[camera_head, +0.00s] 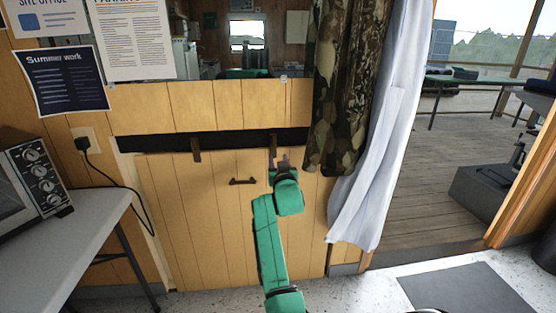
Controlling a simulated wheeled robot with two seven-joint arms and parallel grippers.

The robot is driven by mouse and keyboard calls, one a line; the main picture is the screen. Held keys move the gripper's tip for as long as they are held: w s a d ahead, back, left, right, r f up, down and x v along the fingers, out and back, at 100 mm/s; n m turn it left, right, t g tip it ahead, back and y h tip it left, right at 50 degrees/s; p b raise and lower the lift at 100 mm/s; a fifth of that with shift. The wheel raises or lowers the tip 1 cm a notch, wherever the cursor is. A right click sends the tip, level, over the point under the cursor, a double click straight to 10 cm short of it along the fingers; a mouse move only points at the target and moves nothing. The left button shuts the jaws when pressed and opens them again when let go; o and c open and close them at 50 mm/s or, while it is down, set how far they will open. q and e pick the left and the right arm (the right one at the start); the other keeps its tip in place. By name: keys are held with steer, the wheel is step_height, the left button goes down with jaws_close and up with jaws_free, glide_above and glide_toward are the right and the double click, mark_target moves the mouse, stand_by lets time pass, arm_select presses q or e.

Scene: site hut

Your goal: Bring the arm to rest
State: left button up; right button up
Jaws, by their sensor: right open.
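My right arm, green, reaches up from the bottom middle toward the wooden panel (210,225) under the window opening. My right gripper (283,162) is at the arm's end, in front of the panel's upper edge, by the brown bracket (273,148). It is open, with nothing seen between its fingers. I cannot tell whether it touches the panel or the bracket. A dark handle (242,181) on the panel is just left of the gripper. My left gripper is out of view.
A white table (75,235) with a microwave (38,175) stands at the left. Camouflage (345,85) and white (375,150) curtains hang right of the gripper. An open doorway with wooden decking (430,190) is at the right. A grey mat (465,290) lies on the speckled floor.

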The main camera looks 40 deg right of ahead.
steer(key=w+a+f+n+g+y, duration=0.1)
steer(key=a+f+n+y, duration=0.3)
steer(key=f, duration=0.8)
steer(key=w+a+f+n+g+y, duration=0.15)
steer(key=a+f, duration=0.35)
steer(key=f, duration=0.6)
steer(key=s+a+f+n+g+y, duration=0.1)
steer(key=s+a+f+g, duration=0.15)
steer(key=s+f, duration=0.45)
steer(key=s+a+f+n+g+y, duration=0.1)
steer(key=s+a+f, duration=0.3)
steer(key=f, duration=0.6)
steer(key=s+a+f+g+y, duration=0.15)
steer(key=s+a+f, duration=0.3)
steer(key=f, duration=0.45)
steer(key=s+a+f+n+g+y, duration=0.15)
steer(key=s+f, duration=0.35)
steer(key=s, duration=0.5)
steer(key=s+a+f+g, duration=0.15)
steer(key=s+f, duration=0.25)
steer(key=s, duration=0.7)
steer(key=s+a+f+n+g, duration=0.1)
steer(key=s+f+g, duration=0.3)
steer(key=s, duration=0.6)
steer(key=s+r+p, duration=0.3)
steer(key=r+p, duration=1)
steer(key=p, duration=0.1)
steer(key=shift+a+t, duration=0.15)
steer(key=shift+t, duration=0.3)
